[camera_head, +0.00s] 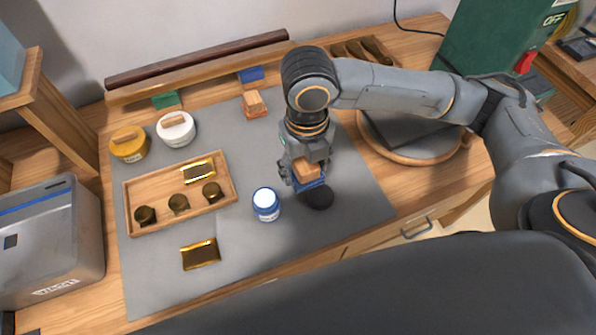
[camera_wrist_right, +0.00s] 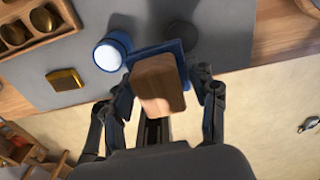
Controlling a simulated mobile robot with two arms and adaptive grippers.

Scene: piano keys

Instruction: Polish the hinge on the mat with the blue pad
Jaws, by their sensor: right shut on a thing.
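The hinge (camera_head: 200,253) lies alone on the grey mat (camera_head: 150,285), near its front. It is brass-coloured and also shows in the right wrist view (camera_wrist_right: 66,80). The blue pad (camera_head: 311,184) has a wooden block handle (camera_head: 306,168). My right gripper (camera_head: 304,170) is shut on that handle. The pad and handle also show between the fingers in the right wrist view (camera_wrist_right: 160,85). The pad is right of the hinge, beside a dark round disc (camera_head: 319,197); I cannot tell whether it touches the mat. My left gripper is not in view.
A white-lidded blue jar (camera_head: 266,204) stands between the pad and the hinge. A wooden tray (camera_head: 131,200) holds another brass piece and several dark knobs. Yellow (camera_head: 128,145) and white (camera_head: 176,129) pots, a green block and an orange pad (camera_head: 254,104) stand behind.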

